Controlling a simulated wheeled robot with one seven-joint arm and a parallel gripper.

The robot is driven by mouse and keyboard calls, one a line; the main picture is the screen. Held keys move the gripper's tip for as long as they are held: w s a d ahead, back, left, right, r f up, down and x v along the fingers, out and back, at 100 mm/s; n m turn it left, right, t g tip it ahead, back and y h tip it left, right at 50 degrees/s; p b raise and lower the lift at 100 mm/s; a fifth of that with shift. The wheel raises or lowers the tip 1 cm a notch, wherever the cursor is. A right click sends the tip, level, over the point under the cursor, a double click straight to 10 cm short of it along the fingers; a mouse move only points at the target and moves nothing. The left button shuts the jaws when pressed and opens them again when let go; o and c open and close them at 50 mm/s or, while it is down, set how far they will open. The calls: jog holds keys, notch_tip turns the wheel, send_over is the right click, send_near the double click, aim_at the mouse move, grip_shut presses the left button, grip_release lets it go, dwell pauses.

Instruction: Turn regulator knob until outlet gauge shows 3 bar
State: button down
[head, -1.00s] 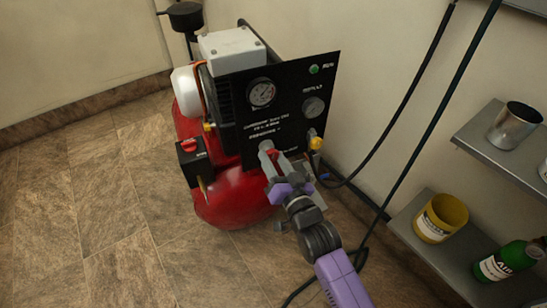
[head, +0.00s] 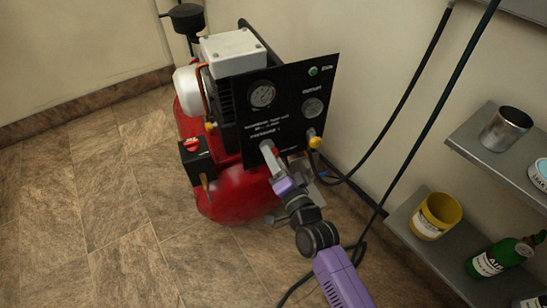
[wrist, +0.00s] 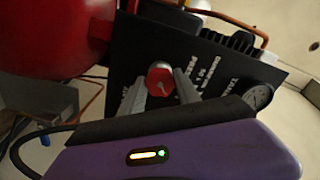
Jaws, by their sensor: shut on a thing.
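The regulator knob (wrist: 160,80) is red and round with a pale mark on its face; it sits on the black panel (head: 285,90) of the compressor. My gripper (head: 268,147) reaches the lower part of that panel. In the wrist view my gripper's two grey fingers (wrist: 160,86) are closed on opposite sides of the knob. In the head view the fingers hide the knob. Two round gauges show on the panel, an upper left gauge (head: 263,95) and a right gauge (head: 312,107) under blurred lettering. Their needle readings are too small to tell.
The red tank (head: 235,196) stands behind and below the panel. A yellow fitting (head: 315,142) with a black hose is just right of my gripper. A black box with a red switch (head: 192,146) is at left. Shelves (head: 480,145) with cans stand at right; the floor at left is clear.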

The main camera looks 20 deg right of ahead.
dwell(0.3)
jog(key=c, duration=0.9)
grip_release()
jog(key=shift+s, duration=0.1)
jog(key=s, duration=0.7)
jog(key=shift+s, duration=0.35)
